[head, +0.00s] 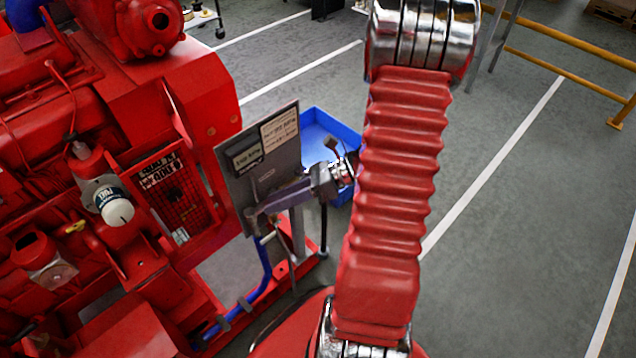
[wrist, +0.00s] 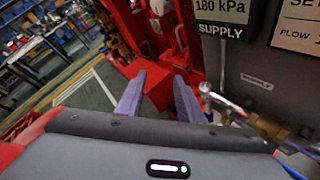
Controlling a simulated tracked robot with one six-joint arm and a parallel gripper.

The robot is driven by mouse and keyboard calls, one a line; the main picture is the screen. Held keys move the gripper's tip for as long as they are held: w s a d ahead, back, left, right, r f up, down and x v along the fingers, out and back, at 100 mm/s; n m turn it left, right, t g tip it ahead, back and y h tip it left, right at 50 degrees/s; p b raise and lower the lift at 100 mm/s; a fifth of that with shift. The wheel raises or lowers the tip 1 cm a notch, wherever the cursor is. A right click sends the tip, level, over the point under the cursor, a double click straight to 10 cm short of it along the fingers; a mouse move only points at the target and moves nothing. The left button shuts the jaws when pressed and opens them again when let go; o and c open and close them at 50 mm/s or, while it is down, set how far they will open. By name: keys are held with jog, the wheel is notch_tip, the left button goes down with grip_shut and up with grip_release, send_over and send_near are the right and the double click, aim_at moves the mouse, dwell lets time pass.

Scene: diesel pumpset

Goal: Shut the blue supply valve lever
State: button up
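The grey gauge panel (head: 285,160) stands beside the red pumpset, and its SUPPLY display (wrist: 222,14) reads 180 kPa in the wrist view. Below it in the wrist view is a brass valve fitting (wrist: 268,128) with a thin silvery part reaching left toward my right-hand finger. No clearly blue lever shows; I cannot tell the lever's exact position. My gripper (wrist: 158,84) is open, its two fingers apart with nothing held between them. In the head view my gripper (head: 258,215) is in front of the panel's lower part and hides some of it.
A blue hose (head: 263,268) runs down from below the panel along the red base. A blue bin (head: 318,125) sits on the floor behind the panel. The red pumpset (head: 185,90) fills the left side. Open grey floor lies to the right, with a yellow rail (head: 560,75) beyond.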

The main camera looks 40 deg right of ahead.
jog(key=s+d+f+m+t+h, duration=0.3)
jog(key=d+f+m+t+h, duration=0.2)
jog(key=d+f+m, duration=0.3)
jog(key=s+d+f+m+t+h, duration=0.3)
jog(key=d+f+m+t+h, duration=0.3)
jog(key=m, duration=0.9)
jog(key=d+f, duration=0.3)
jog(key=d, duration=0.2)
jog(key=shift+s+d+m, duration=0.4)
jog(key=shift+w, duration=0.15)
jog(key=shift+w+a, duration=0.2)
jog(key=shift+w, duration=6.6)
jog(key=shift+c, duration=0.7)
grip_shut()
